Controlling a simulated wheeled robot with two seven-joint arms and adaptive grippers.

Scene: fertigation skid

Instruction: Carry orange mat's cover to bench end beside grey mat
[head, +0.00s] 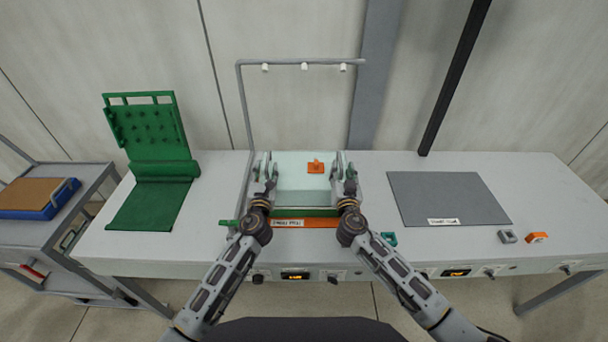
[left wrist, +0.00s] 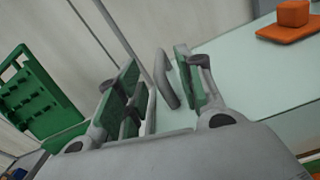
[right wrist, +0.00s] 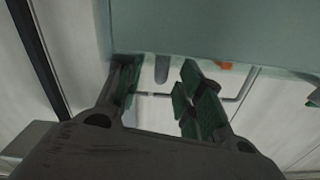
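The cover (head: 302,184) is a pale, see-through green panel over the orange mat (head: 325,222), whose labelled front strip shows below it. An orange block on a plate (head: 315,167) sits on it; the block also shows in the left wrist view (left wrist: 292,14). My left gripper (head: 265,170) is open at the cover's left side, a grey handle (left wrist: 166,80) between its fingers, with gaps visible. My right gripper (head: 344,172) is open at the right side, another handle (right wrist: 162,68) between its fingers. The grey mat (head: 440,195) lies flat on the right.
The bench (head: 550,195) has free room right of the grey mat, with a grey block (head: 507,236) and an orange block (head: 537,237) near its front. A pipe frame (head: 242,110) rises beside the cover. A green mat (head: 150,205) with a raised green panel (head: 148,128) stands left.

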